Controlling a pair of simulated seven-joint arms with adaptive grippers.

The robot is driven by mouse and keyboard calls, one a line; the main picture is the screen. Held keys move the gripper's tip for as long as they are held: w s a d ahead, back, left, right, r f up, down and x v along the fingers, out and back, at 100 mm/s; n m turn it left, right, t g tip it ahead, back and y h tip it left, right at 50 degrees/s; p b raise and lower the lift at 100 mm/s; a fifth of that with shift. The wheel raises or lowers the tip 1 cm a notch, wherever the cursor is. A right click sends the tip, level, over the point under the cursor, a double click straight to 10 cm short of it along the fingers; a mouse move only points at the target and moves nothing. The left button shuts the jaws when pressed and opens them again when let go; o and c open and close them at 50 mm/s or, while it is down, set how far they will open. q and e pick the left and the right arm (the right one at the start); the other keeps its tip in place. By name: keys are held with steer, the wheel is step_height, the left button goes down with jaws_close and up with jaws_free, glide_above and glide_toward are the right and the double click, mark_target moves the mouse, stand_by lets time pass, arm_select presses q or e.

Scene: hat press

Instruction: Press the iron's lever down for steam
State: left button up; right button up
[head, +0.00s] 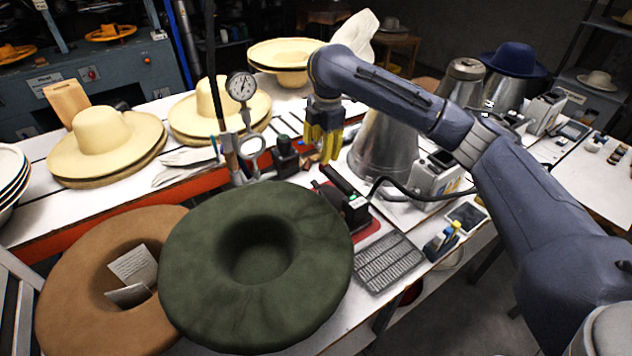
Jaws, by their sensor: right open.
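The iron (352,205) stands on a red pad (368,232) on the near table, with its dark handle tilted up and to the left. A dark cord runs from it to the right. Its lever is too small to make out clearly. My right gripper (324,148), with yellow fingers pointing down, is open. It shows just above and left of the handle's upper end; I cannot tell whether it touches it. My left gripper is out of view.
A green hat (200,262) and a tan hat (70,280) lie at the front left. A pressure gauge (241,87) stands on a pipe left of my gripper. A metal cone (383,150) stands behind the iron, and a grey metal grid (390,262) lies in front.

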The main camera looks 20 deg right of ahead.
mark_target(316, 183)
steer(key=f, duration=0.4)
steer(key=w+f, duration=0.1)
steer(key=f, duration=0.4)
steer(key=w+f, duration=0.1)
steer(key=f, duration=0.4)
steer(key=shift+w+a+f, duration=0.1)
steer(key=shift+a+f, duration=0.15)
steer(key=shift+a, duration=0.05)
jaws_close()
